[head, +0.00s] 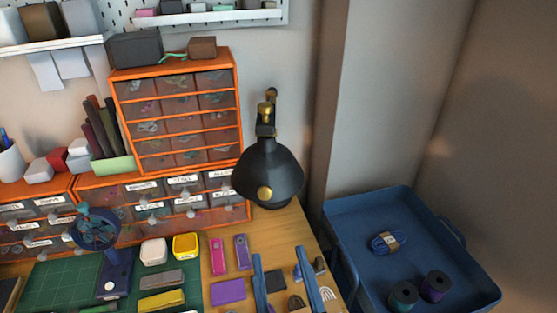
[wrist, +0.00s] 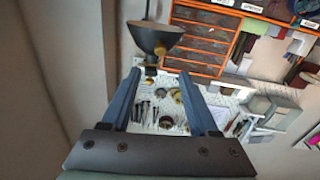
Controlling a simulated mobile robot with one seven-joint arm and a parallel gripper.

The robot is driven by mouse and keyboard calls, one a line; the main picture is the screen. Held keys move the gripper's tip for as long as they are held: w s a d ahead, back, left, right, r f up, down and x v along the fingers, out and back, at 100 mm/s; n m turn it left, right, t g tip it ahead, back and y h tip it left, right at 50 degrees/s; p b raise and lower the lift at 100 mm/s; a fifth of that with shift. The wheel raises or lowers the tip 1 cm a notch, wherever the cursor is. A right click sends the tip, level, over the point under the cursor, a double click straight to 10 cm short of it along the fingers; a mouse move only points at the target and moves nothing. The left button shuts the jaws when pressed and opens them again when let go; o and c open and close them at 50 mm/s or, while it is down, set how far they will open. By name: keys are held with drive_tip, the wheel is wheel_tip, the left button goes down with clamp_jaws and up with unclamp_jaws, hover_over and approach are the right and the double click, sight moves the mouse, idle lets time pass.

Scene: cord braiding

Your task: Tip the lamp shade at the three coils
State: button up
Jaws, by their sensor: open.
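The desk lamp has a black shade (head: 268,180) with a brass knob on its face, on a dark arm with brass joints. The shade hangs in front of the drawer cabinets, its opening downward. In the wrist view the shade (wrist: 155,38) is ahead of my gripper (wrist: 158,74). My gripper is open, with nothing held between its blue fingers. In the head view its fingers (head: 280,256) show at the lower edge, below the shade and apart from it. A blue coil (head: 383,243), a dark green coil (head: 403,294) and a purple coil (head: 435,286) lie in the blue tray.
The blue tray (head: 350,207) stands right of the wooden desk (head: 290,222), by the wall. Orange drawer cabinets (head: 176,110) stand behind the lamp. A green cutting mat (head: 60,275), a yellow box (head: 186,246) and several small tools cover the desk's left. A pegboard (head: 215,15) hangs above.

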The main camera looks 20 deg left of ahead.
sight(266, 196)
drive_tip(key=p+x, duration=0.1)
drive_tip(key=x, duration=0.2)
drive_tip(key=p+x, duration=0.2)
drive_tip(key=x, duration=0.2)
drive_tip(key=p+x, duration=0.1)
drive_tip(key=x, duration=0.3)
drive_tip(key=shift+w+a+r, duration=0.1)
drive_tip(key=shift+w+r, duration=0.05)
drive_tip(key=shift+r, duration=0.1)
drive_tip(key=shift+x, duration=0.75)
drive_tip(key=shift+f, duration=0.1)
clamp_jaws()
drive_tip(key=shift+p, duration=0.3)
